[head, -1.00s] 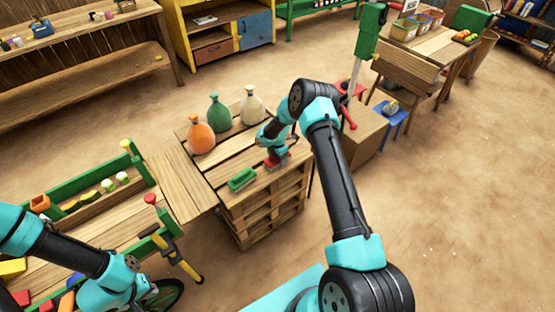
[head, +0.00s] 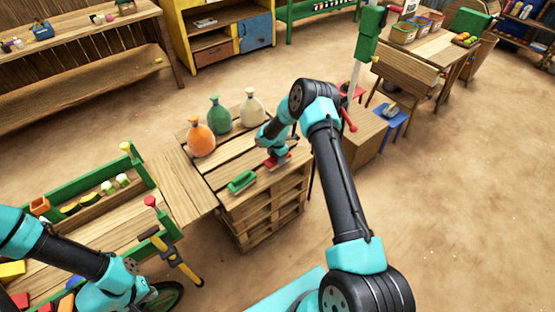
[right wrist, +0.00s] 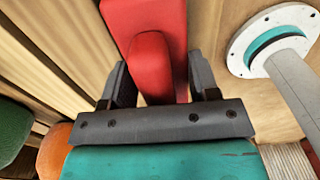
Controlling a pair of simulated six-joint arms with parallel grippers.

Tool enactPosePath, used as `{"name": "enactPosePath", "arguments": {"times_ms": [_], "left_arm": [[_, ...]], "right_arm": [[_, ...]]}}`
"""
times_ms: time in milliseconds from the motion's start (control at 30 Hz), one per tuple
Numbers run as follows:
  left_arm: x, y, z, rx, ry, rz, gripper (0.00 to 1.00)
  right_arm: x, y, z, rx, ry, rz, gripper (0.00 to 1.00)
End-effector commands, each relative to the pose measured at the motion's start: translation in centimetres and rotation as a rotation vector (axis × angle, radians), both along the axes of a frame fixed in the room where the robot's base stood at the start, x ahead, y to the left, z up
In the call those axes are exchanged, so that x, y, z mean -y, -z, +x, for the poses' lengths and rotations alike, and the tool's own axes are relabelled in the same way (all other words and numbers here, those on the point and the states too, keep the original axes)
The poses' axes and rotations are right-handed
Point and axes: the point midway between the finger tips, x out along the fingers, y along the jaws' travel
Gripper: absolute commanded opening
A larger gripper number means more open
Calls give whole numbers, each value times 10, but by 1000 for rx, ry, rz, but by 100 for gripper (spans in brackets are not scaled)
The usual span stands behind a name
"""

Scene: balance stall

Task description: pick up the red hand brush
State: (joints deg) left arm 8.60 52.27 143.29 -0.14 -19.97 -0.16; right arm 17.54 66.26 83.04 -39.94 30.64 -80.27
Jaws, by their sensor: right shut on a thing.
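The red hand brush (head: 278,160) is at the right side of the slatted wooden pallet stack (head: 245,198) in the head view. My right gripper (head: 275,153) is over it. In the right wrist view the red hand brush (right wrist: 150,60) fills the space between the two dark fingers of my right gripper (right wrist: 158,85), which are shut on its raised handle. I cannot tell whether the brush touches the pallet top. My left gripper (head: 140,290) is at the lower left by the cart; its fingers are too unclear to read.
A green brush-like object (head: 241,181) lies left of the red one. Orange (head: 201,140), green (head: 219,115) and cream (head: 251,107) bottle-shaped bags stand behind on the pallet. A pole with a white flange (right wrist: 268,42) stands close to the right gripper.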

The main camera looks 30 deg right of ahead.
Motion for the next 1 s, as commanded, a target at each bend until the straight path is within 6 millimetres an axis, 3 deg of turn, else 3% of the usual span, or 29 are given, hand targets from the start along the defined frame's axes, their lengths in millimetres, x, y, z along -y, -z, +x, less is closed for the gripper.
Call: {"name": "enactPosePath", "arguments": {"times_ms": [167, 633, 1000], "left_arm": [[0, 0, 0, 0, 0, 0, 0], [0, 0, 0, 0, 0, 0, 0], [0, 0, 0, 0, 0, 0, 0]], "right_arm": [[-1, -26, -2, 0, 0, 0, 23], [-44, -32, -73, -2, -2, 2, 23], [-70, -36, -115, -1, -1, 2, 23]]}}
